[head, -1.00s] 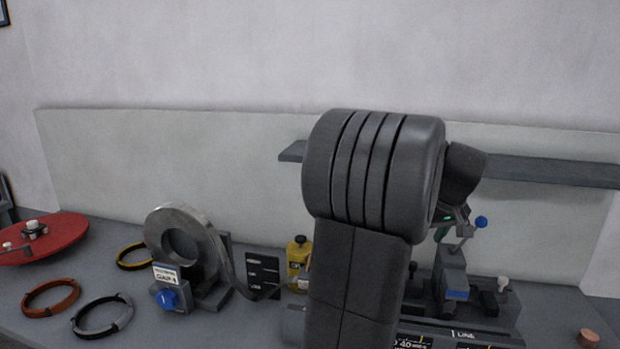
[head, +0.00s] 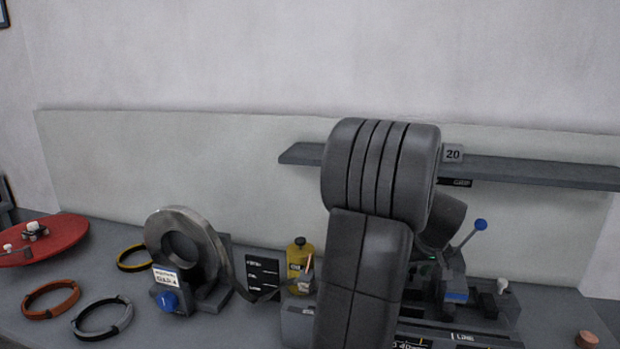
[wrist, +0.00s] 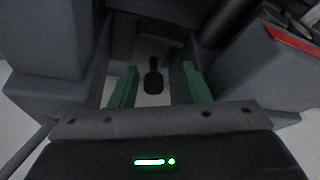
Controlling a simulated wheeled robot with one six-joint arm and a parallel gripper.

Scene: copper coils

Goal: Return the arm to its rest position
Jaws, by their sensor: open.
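My gripper shows in the wrist view (wrist: 155,88) with two green fingers spread apart and nothing held between them. A small black knob-like part (wrist: 153,80) lies beyond and between the fingers, against grey surfaces. In the head view my dark arm stands in front of the bench and hides most of the gripper. The arm's end is bent to the right, close to a grey bench device (head: 456,285) with a blue-ball lever (head: 480,225). I cannot tell whether the gripper touches it.
A steel strip coil (head: 165,225), yellow bottle (head: 299,262), several rings, including an orange one (head: 50,299), and a red disc (head: 45,240) stand left. A grey shelf (head: 540,172) runs behind my arm. A copper-coloured cylinder (head: 587,339) sits at the right front.

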